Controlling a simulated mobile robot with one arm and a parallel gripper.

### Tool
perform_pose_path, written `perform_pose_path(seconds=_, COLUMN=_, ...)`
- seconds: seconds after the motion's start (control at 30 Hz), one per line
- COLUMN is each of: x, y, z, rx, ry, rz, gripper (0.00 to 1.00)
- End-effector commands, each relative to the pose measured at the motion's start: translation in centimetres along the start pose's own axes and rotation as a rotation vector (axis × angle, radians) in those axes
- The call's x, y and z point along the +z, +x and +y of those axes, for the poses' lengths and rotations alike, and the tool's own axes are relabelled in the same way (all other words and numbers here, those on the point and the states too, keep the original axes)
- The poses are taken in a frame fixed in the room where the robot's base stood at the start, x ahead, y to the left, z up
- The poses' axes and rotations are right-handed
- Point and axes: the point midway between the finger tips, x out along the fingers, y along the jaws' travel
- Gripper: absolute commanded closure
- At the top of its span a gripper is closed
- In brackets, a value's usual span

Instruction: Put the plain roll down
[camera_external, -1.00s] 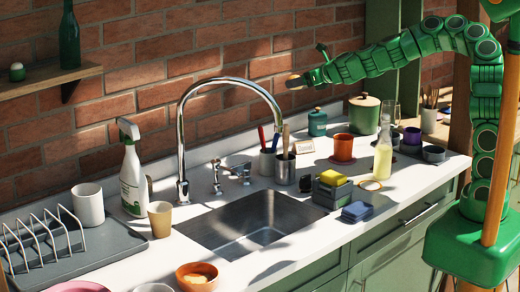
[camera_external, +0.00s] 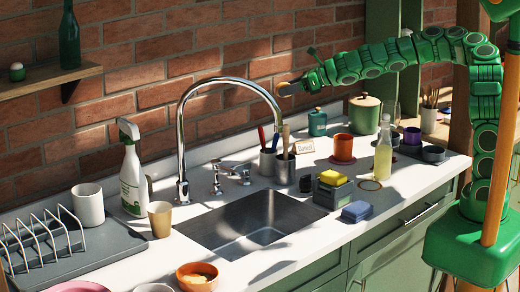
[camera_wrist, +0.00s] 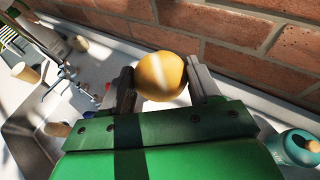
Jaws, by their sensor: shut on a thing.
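The plain roll (camera_wrist: 160,76) is round and golden brown with a pale streak across its top. In the wrist view it sits between the two dark fingers of my gripper (camera_wrist: 162,88), which is shut on it. In the outside view my gripper (camera_external: 296,86) is raised in front of the brick wall, just right of the faucet's arch. The roll (camera_external: 284,89) shows there as a small tan shape at the arm's tip. It is held in the air above the back of the counter, clear of any surface.
The tall faucet (camera_external: 184,120) stands close to the left of my gripper. The sink (camera_external: 240,222) is empty. An orange bowl (camera_external: 197,279) stands at the front edge.

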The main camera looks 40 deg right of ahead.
Motion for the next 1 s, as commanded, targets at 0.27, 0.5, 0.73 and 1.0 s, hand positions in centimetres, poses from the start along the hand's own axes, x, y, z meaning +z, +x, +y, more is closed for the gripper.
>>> perform_pose_path(seconds=0.27, x=0.1, y=0.1, z=0.6, rx=0.05, ry=-0.026, rz=0.004, gripper=0.67)
perform_pose_path(seconds=0.5, x=0.4, y=0.2, z=1.2, rx=0.094, ry=-0.044, rz=0.002, gripper=0.67)
perform_pose_path(seconds=0.73, x=0.8, y=0.3, z=1.9, rx=0.146, ry=-0.066, rz=0.001, gripper=0.67)
perform_pose_path(seconds=1.0, x=1.5, y=0.3, z=3.1, rx=0.243, ry=-0.107, rz=0.0, gripper=0.67)
